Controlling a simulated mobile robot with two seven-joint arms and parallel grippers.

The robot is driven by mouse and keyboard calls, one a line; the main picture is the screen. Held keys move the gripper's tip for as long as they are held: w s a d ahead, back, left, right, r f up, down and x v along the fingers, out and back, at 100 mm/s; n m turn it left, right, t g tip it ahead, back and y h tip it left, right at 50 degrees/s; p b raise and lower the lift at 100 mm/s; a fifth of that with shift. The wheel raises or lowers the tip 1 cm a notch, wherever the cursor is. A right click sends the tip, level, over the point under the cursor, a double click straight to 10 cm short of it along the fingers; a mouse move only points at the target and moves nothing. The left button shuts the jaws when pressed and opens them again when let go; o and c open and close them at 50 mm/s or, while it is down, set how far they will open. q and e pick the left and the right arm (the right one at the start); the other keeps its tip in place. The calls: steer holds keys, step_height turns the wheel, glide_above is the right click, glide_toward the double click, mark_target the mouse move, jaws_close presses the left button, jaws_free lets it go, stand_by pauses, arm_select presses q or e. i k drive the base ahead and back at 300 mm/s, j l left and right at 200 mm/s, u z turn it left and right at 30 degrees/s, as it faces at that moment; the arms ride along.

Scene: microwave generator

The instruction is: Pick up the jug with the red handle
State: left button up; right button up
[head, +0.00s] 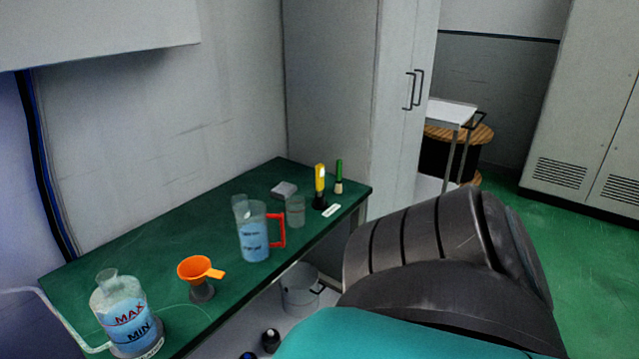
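The jug with the red handle (254,236) stands upright on the green table (120,285). It is clear with blue markings or contents in its lower part, and its red handle (278,230) points right. Neither of my grippers shows in the head view. A large dark and teal part that looks like my own arm fills the lower right, to the right of the table.
Near the jug are an orange funnel (199,269), a MAX/MIN bottle (127,315), a clear beaker (295,211) and a yellow-handled tool (320,182). A metal pot (300,290) stands below the table. A grey cabinet (345,100) stands behind the table's far end.

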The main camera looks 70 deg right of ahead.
mark_target(262, 233)
steer(key=z, duration=1.8)
steer(key=u, duration=2.2)
steer(key=z, duration=2.2)
